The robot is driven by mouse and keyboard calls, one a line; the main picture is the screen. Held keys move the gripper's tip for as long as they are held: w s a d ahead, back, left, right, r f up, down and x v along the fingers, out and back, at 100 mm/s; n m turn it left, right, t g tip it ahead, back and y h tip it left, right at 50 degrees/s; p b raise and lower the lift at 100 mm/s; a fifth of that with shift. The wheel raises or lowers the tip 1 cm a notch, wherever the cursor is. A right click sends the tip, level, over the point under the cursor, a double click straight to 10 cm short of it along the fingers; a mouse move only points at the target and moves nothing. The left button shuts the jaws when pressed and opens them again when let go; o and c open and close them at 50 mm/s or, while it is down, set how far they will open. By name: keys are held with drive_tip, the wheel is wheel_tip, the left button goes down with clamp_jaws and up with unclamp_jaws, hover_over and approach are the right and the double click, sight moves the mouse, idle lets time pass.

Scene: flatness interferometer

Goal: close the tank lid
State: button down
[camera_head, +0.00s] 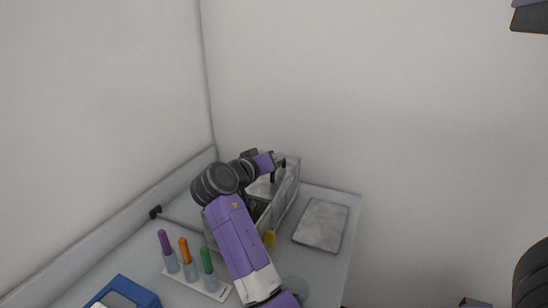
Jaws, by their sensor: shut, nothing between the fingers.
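The tank (287,196) is a grey, box-shaped vessel near the back corner of the bench. My purple and black arm crosses in front of it and hides much of its near side and left part. A pale flat surface shows at the tank's top behind my wrist; I cannot tell whether it is the lid or how far the lid is open. My gripper (279,172) is small and dark at the tank's top right end, pointing down, shut and empty. I cannot tell whether it touches the tank.
A rack (198,283) holds purple, orange and green capped tubes at the front left. A blue-framed object (124,294) stands at the bottom left. A flat grey plate (321,225) lies right of the tank, near the bench's right edge. Walls close off the left and back.

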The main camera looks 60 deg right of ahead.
drive_tip(key=shift+s+f, duration=0.4)
drive_tip(key=shift+f, duration=0.25)
drive_tip(key=shift+f, duration=0.1)
drive_tip(key=r, duration=0.1)
drive_tip(key=r+p, duration=0.1)
drive_tip(key=r, duration=0.1)
drive_tip(key=r+p, duration=0.1)
drive_tip(key=shift+s+a+r, duration=0.25)
drive_tip(key=shift+s+a, duration=0.05)
drive_tip(key=shift+s, duration=0.1)
drive_tip(key=s+b+v, duration=0.1)
drive_tip(key=v, duration=0.8)
drive_tip(key=shift+s, duration=0.4)
drive_tip(key=shift+r, duration=0.1)
